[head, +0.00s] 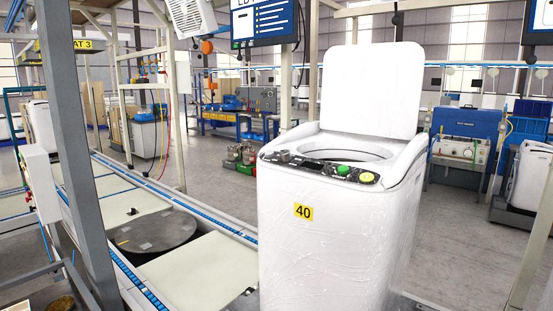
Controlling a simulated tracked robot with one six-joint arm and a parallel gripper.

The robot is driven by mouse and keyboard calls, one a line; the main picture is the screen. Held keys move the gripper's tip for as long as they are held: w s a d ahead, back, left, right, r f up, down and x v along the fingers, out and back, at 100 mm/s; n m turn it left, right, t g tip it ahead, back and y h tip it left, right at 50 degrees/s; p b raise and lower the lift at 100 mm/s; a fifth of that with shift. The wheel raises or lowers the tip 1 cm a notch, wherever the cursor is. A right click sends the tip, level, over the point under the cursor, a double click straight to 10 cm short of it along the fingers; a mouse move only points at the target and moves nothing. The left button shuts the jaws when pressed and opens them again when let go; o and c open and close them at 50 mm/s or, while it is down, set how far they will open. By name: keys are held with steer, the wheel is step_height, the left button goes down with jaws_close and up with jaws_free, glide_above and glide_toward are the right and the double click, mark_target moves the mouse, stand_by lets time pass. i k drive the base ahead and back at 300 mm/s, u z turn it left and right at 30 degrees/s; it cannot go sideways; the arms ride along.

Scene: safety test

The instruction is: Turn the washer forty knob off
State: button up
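A white top-loading washer (330,225) stands right of centre in the head view, its lid (372,88) raised upright. A yellow label (303,211) on its front reads 40. Its dark control panel (322,168) runs along the front top edge. A grey knob (284,156) sits at the panel's left end. A green button (343,170) and a yellow-green button (367,177) sit towards the right. The knob's setting is too small to tell. My gripper is not in view.
A conveyor with pale plates and a dark round disc (155,233) runs along the left. A grey post (75,150) stands at the near left. Blue workbenches (465,140) stand behind at the right. Grey floor (445,240) is open right of the washer.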

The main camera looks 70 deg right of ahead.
mark_target(285, 154)
steer(key=z, duration=1.15)
steer(key=k, duration=0.5)
steer(key=u, duration=0.2)
steer(key=i, duration=0.5)
